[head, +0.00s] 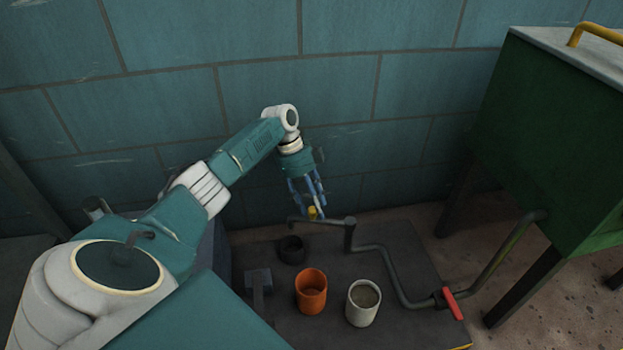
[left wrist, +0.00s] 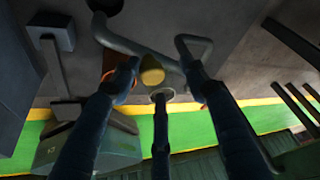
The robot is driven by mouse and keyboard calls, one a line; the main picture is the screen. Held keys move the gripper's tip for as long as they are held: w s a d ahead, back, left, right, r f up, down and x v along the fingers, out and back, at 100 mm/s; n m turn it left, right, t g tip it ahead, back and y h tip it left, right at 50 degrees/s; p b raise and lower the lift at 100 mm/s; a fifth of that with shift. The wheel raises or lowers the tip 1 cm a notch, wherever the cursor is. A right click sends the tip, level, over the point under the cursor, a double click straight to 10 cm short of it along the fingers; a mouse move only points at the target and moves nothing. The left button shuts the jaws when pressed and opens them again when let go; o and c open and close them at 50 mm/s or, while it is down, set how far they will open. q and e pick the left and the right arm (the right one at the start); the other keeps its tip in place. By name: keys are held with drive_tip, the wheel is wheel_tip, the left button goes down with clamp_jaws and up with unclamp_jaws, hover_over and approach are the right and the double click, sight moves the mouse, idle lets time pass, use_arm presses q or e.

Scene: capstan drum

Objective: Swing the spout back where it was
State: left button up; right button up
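The spout (head: 322,221) is a dark pipe arm running left from an upright joint (head: 349,234). Its bent-down end is near the black cup (head: 291,250); in the left wrist view the spout (left wrist: 122,42) crosses below the fingers. A yellow knob (head: 312,212) stands on the spout and also shows in the left wrist view (left wrist: 152,72). My left gripper (head: 314,203) is just above the spout, its blue fingers spread around the knob. Gaps show between fingertips and knob, so it looks open; any light contact cannot be told. My right gripper is not in view.
An orange cup (head: 311,293) and a white cup with grey contents (head: 363,304) stand on the dark platform (head: 400,250). A grey hammer-shaped object (head: 258,281) lies left of them. A pipe with a red handle (head: 452,303) runs to the green tank (head: 545,130). A block wall stands behind.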

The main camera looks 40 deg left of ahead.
use_arm(q)
drive_tip(key=shift+s+a+f, duration=0.1)
drive_tip(key=shift+s+a, duration=0.05)
drive_tip(key=shift+a, duration=0.1)
drive_tip(key=shift+a+r, duration=0.1)
drive_tip(key=shift+r, duration=0.15)
drive_tip(key=v, duration=1.1)
drive_tip(key=shift+r, duration=0.3)
